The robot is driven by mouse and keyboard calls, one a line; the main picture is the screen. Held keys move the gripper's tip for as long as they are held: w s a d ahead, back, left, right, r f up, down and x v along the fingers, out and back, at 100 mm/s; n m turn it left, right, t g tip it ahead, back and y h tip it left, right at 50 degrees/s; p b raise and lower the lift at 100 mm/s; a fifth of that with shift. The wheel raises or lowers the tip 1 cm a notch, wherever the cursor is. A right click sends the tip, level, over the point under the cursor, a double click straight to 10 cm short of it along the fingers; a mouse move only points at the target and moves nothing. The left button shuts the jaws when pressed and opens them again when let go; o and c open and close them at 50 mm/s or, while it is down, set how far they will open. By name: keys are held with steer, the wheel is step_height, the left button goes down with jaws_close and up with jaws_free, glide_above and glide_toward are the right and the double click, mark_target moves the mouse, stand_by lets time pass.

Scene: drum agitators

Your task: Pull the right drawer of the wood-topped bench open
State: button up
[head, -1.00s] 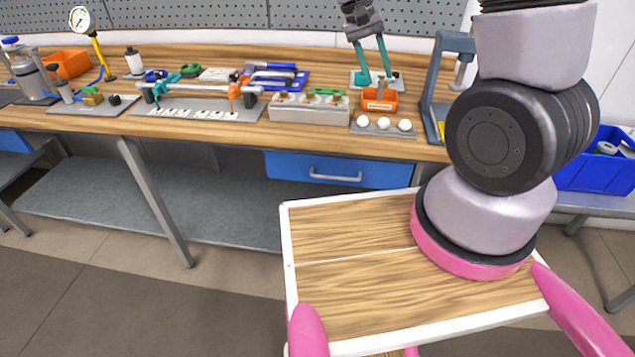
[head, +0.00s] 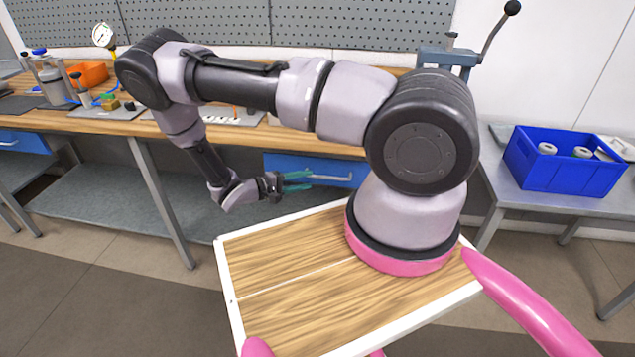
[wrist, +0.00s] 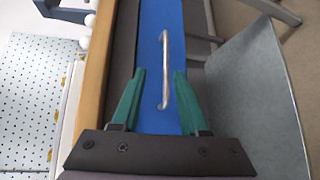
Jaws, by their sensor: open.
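The right drawer (head: 283,163) has a blue front under the wooden top of the bench (head: 232,130). Its front looks flush with the bench, and a pale bar handle (head: 333,177) runs across it. In the head view my gripper (head: 308,181) points right, in front of the drawer. In the wrist view the blue drawer front (wrist: 160,30) and the silver handle (wrist: 165,70) lie ahead. The open green fingers of my gripper (wrist: 158,75) stand on either side of the handle's near end. I cannot tell whether they touch it. My arm hides part of the bench top.
The left blue drawer (head: 22,141) is at the far left. A grey lower shelf (head: 110,200) and a table leg (head: 160,200) are below the bench. A blue bin (head: 570,170) stands on a side table at right. Grey floor lies open in front.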

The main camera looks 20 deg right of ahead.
mark_target(327, 178)
steer(key=shift+n+t, duration=0.5)
steer(key=shift+t, duration=0.1)
steer(key=x, duration=0.3)
steer(key=f+x, duration=0.1)
steer(key=x, duration=0.6)
steer(key=shift+s+d+f, duration=0.1)
steer(key=shift+d+f, duration=0.1)
steer(key=shift+f, duration=0.05)
steer(key=shift+c, duration=0.3)
jaws_close()
stand_by(0.4)
